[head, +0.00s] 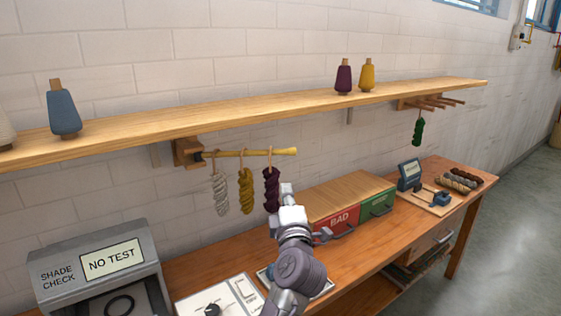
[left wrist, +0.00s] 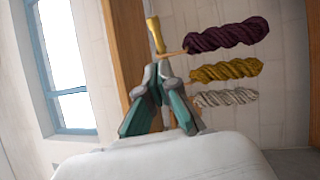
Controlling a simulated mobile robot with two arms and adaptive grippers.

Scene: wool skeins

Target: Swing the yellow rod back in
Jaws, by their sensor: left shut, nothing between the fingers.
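The yellow rod (head: 245,153) sticks out from a wooden bracket (head: 187,152) under the shelf. Its thicker end points right in the head view. A white skein (head: 220,193), a mustard skein (head: 246,190) and a purple skein (head: 271,188) hang from it by loops. My left gripper (head: 286,188) is below the rod's end, beside the purple skein. In the left wrist view its fingertips (left wrist: 163,68) are shut together and empty, close to the rod's end (left wrist: 155,35) in the picture. I cannot tell whether they touch it. My right gripper is out of view.
The long shelf (head: 250,107) above bears several yarn cones. Below, the bench holds a grey shade-check box (head: 100,270), red BAD (head: 338,222) and green drawers, and a small screen (head: 410,174). A green skein (head: 419,128) hangs from another rack at right.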

